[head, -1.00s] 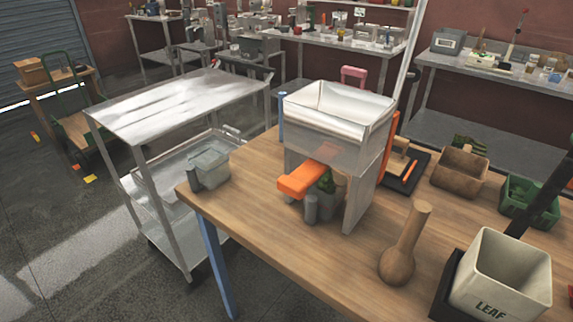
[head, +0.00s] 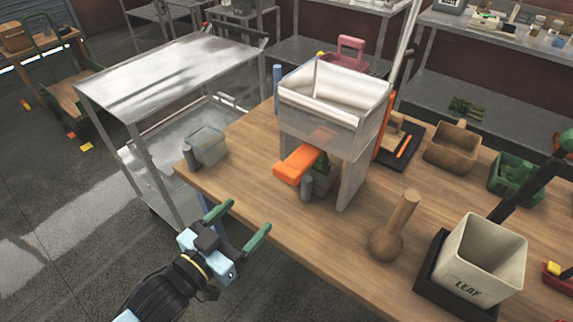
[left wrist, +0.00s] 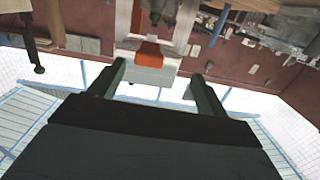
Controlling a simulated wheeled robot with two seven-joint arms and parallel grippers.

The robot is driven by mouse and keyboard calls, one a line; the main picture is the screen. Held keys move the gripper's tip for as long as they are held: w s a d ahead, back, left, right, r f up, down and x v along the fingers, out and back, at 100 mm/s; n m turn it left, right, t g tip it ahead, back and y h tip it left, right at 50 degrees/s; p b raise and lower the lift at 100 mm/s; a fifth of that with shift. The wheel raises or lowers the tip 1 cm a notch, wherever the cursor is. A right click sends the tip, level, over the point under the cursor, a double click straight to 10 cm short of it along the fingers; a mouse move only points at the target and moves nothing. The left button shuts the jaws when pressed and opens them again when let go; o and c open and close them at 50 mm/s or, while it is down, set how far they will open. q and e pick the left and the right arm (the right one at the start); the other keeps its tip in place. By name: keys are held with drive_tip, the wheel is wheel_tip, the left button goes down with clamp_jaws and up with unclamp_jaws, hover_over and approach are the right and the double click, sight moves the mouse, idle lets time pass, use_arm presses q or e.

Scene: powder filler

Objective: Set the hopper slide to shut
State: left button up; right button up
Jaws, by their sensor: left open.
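The hopper (head: 335,95) is a clear-walled box on grey side panels near the table's left end. Its orange slide (head: 297,165) sticks out at the front, below the box. A grey container (head: 322,182) with green contents stands under it, partly hidden by the slide. My left gripper (head: 238,224) is open and empty, off the table's front edge, in front of and below the slide. In the left wrist view, an orange part (left wrist: 150,55) shows beyond the two dark fingers (left wrist: 160,82). My right gripper is not in view.
A wooden pestle-like tool (head: 388,242) and a white LEAF bin (head: 482,258) stand to the right. A metal cart (head: 170,75) is at the left. The table front between tub and tool is clear.

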sight(283, 176)
use_arm(q)
drive_tip(key=shift+h, duration=0.4)
drive_tip(key=w+d+r, duration=0.1)
drive_tip(key=w+d, duration=0.1)
drive_tip(key=w, duration=0.1)
drive_tip(key=w+d+r, duration=0.1)
drive_tip(key=w+d, duration=0.2)
drive_tip(key=w+d+r+p, duration=0.1)
drive_tip(key=w+d, duration=0.1)
drive_tip(key=d, duration=0.1)
drive_tip(key=shift+w, duration=0.4)
drive_tip(key=shift+w+d, duration=0.35)
drive_tip(key=shift+w, duration=0.25)
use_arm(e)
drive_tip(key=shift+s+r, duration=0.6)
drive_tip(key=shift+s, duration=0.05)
use_arm(q)
drive_tip(key=shift+c, duration=0.3)
